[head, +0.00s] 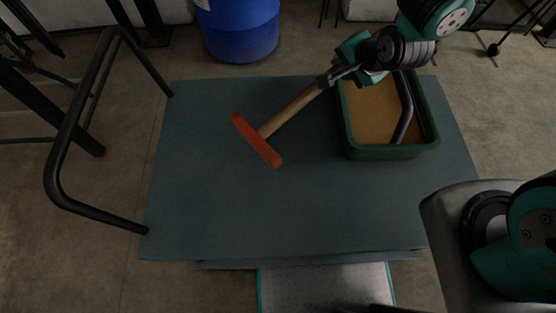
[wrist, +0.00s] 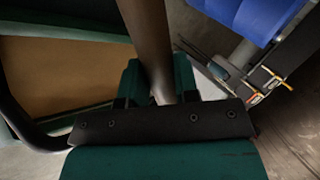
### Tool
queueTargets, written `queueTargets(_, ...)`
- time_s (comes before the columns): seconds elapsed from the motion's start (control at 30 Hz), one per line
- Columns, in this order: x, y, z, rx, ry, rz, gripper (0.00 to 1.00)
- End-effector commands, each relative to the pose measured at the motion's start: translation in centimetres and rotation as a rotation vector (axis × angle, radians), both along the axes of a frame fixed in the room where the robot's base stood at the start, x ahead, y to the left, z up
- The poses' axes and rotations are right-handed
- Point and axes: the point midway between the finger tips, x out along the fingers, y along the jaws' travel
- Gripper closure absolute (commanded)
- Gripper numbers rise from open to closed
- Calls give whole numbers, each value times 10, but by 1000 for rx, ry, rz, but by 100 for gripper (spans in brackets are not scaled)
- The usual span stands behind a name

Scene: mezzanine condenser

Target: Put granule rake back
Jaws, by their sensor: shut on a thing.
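The granule rake has a red head (head: 257,141) and a pale wooden handle (head: 292,109). It lies diagonally over the blue-grey table top, left of the green tray, with its head toward the lower left. My gripper (head: 327,80) is shut on the upper end of the handle, near the tray's upper left corner. In the wrist view the handle (wrist: 150,40) runs up from between the jaws. I cannot tell whether the rake head touches the table. The green tray (head: 392,153) holds a tan layer (head: 368,112).
A dark curved bar (head: 405,112) crosses the tray's right part. A blue barrel (head: 240,30) stands on the floor beyond the table. A black tubular rail (head: 62,150) stands at the left. The table top (head: 260,210) is clear at the front and left.

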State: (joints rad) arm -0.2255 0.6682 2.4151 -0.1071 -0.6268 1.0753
Motion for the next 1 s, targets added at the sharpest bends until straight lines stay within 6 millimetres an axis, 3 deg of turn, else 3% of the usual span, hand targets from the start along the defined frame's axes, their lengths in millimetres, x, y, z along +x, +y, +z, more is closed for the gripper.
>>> queueTargets(0.03,2,19,-18,32,3,22,100)
queueTargets(0.2,-5,68,-19,112,58,78,100)
queueTargets(0.3,-13,87,-16,141,87,104,100)
queueTargets(0.47,-20,103,-11,162,112,126,100)
queueTargets(0.57,-23,106,-19,164,123,131,100)
queueTargets(1.0,-23,105,-136,163,126,128,100)
